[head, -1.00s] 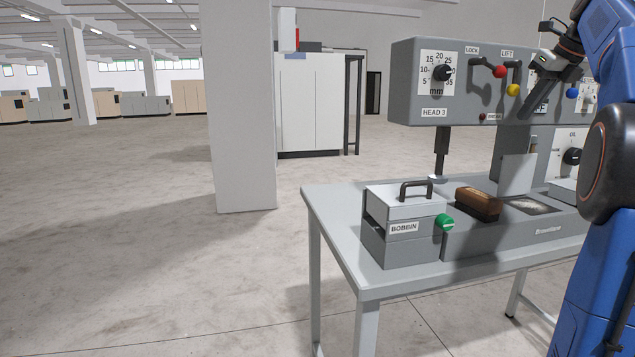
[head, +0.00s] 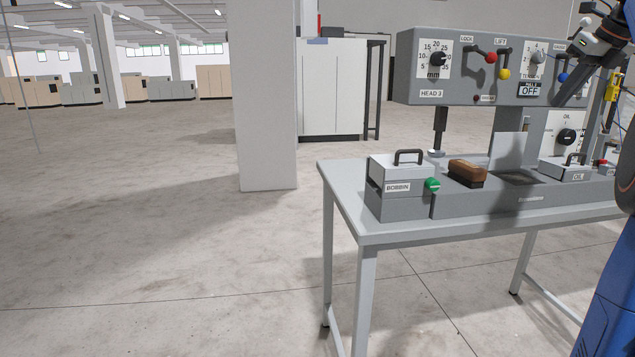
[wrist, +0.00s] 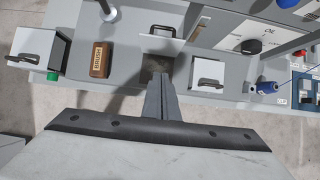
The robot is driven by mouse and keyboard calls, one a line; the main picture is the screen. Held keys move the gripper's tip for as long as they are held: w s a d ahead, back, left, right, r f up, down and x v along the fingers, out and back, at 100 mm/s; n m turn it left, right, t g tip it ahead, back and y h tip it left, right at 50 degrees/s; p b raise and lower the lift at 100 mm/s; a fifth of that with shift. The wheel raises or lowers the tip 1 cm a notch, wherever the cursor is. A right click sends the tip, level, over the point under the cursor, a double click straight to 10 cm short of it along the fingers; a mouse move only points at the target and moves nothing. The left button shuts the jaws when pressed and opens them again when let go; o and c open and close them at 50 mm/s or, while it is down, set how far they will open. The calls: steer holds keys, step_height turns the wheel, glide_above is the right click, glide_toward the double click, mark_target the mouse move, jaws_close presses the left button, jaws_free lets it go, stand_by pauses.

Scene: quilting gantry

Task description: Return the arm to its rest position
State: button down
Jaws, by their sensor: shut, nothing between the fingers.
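My gripper (head: 562,101) is at the upper right of the head view, in front of the grey head panel (head: 408,66). Its dark fingers are together, empty, and point down and left. In the wrist view the shut fingers (wrist: 158,82) reach out over the bench, with a dark square plate (wrist: 150,64) visible beyond them. I cannot tell how high they are above it. My blue arm fills the right edge of the head view and is partly cut off.
Levers with red (head: 491,58) and yellow (head: 504,74) knobs stick out of the panel. A pillar (head: 265,100) stands left. The floor at left is clear.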

steer(key=s+a+f+n+g, duration=0.1)
steer(key=s+a+f+n, duration=0.5)
steer(key=a+f+n, duration=0.5)
steer(key=s+a+f+n, duration=0.6)
steer(key=a+n, duration=0.1)
steer(key=a, duration=0.7)
steer(key=s+a+f+n, duration=0.5)
steer(key=s+f+n, duration=0.3)
steer(key=f, duration=0.5)
steer(key=s+a+f+n, duration=0.5)
steer(key=s+f+n, duration=0.4)
steer(key=s+f, duration=0.2)
step_height(320, 180, down, 2)
steer(key=shift+s+g+h, duration=0.25)
steer(key=shift+g+h, duration=0.05)
steer(key=shift+a, duration=0.1)
